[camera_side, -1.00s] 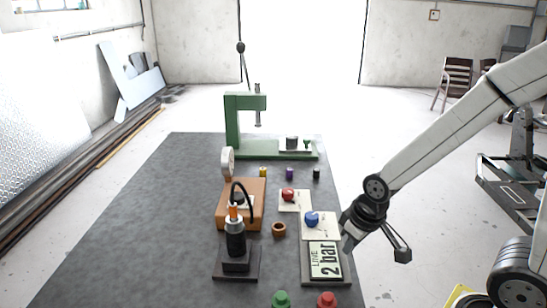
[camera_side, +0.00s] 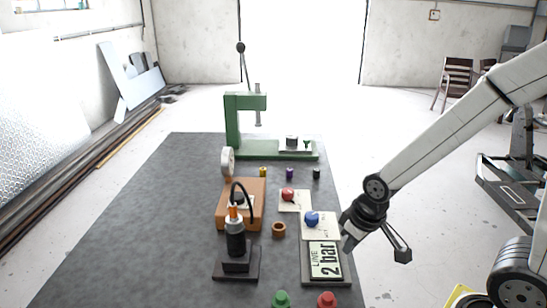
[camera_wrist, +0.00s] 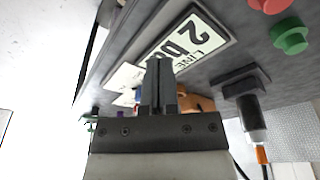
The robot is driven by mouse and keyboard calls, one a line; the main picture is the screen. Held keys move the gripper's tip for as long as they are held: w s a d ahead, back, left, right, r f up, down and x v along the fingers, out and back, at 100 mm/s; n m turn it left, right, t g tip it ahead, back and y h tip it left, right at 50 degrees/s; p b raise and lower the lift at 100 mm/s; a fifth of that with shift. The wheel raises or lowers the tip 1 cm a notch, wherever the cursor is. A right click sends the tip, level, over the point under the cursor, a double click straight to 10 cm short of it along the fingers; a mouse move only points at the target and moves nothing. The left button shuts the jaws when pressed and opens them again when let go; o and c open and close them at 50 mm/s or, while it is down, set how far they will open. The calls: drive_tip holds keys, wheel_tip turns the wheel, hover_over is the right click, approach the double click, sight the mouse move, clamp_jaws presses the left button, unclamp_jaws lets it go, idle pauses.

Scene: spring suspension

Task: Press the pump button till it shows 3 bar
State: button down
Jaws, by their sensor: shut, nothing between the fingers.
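The display (camera_side: 325,260) reads "LINE 2 bar" and stands at the front right of the dark table; it also shows, turned, in the wrist view (camera_wrist: 185,40). A green button (camera_side: 281,299) and a red button (camera_side: 326,300) are at the front edge. The wrist view shows the green button (camera_wrist: 290,37) and part of the red one (camera_wrist: 270,4) at upper right. No label tells which button is the pump's. My gripper (camera_side: 348,246) is shut and empty, beside the display's right edge, apart from both buttons. Its fingers (camera_wrist: 160,65) are together in the wrist view.
A blue knob (camera_side: 312,219) and a red knob (camera_side: 288,195) sit on cream plates behind the display. A black cylinder on a stand (camera_side: 236,242), an orange block (camera_side: 256,190), a copper ring (camera_side: 279,229) and a green press (camera_side: 232,125) are nearby. The table's left side is clear.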

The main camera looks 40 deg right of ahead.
idle(0.5)
drive_tip(key=w+a+r+m+t+y, duration=0.1)
drive_tip(key=w+a+r+t, duration=0.15)
drive_tip(key=w, duration=0.65)
drive_tip(key=w+a+r+m+t+y, duration=0.1)
drive_tip(key=w+r+m, duration=0.15)
drive_tip(key=w, duration=0.55)
wheel_tip(320, 180, up, 7)
drive_tip(key=m+t+y, duration=0.1)
drive_tip(key=t, duration=0.2)
hover_over(239, 196)
drive_tip(key=shift+g, duration=0.25)
drive_tip(key=shift+s+f, duration=0.1)
drive_tip(key=shift+f, duration=0.2)
drive_tip(key=shift+f, duration=4.2)
